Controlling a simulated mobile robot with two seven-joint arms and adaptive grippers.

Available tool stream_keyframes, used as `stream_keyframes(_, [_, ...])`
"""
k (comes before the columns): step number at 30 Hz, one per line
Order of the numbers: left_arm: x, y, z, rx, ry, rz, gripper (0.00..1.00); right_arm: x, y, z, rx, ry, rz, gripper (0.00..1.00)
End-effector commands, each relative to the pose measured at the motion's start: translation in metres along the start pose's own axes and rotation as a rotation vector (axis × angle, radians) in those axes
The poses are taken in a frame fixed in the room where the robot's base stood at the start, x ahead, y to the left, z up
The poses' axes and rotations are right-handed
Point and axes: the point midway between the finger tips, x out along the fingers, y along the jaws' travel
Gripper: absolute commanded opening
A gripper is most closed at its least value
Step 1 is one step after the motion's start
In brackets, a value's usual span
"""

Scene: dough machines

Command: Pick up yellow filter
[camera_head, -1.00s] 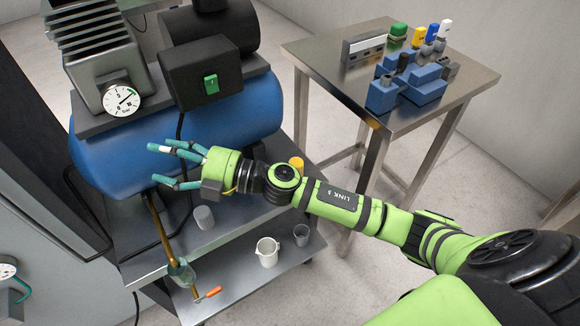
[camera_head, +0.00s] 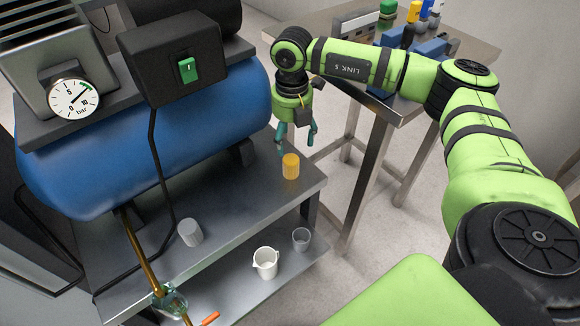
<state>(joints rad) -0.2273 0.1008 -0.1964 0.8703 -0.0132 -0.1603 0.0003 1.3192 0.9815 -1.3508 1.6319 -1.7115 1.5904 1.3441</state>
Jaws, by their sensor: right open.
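The yellow filter (camera_head: 291,167) is a small ribbed cylinder. It stands upright near the right end of the metal shelf under the blue tank. My right gripper (camera_head: 296,148) points down, just above and beside the filter, with its teal fingers spread. It is open and empty, and I cannot tell whether a finger is in front of or behind the filter. My left gripper is not in view.
A blue compressor tank (camera_head: 150,150) stands left of the filter. A grey cylinder (camera_head: 190,232) sits on the same shelf. A white beaker (camera_head: 265,263) and a grey cup (camera_head: 301,239) stand lower. A metal table (camera_head: 470,45) with blue parts is behind my arm.

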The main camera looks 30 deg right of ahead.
Motion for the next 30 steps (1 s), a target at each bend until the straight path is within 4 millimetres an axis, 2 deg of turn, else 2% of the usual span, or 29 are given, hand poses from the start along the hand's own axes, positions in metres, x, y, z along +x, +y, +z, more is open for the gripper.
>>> stream_keyframes(8, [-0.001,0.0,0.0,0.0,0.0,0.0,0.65,0.025,0.001,0.0,-0.002,0.002,0.0,0.7])
stream_keyframes(16, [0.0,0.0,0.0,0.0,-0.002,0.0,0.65,0.064,0.002,0.001,-0.002,0.004,0.0,0.7])
stream_keyframes(26, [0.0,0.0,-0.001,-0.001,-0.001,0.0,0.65,0.07,0.002,0.001,-0.002,0.002,0.002,0.7])
stream_keyframes(27, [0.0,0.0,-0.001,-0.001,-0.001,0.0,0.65,0.07,0.002,0.001,-0.002,0.002,0.002,0.54])
stream_keyframes(30, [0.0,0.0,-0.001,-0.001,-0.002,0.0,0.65,0.07,0.002,0.001,-0.002,0.002,0.002,0.26])
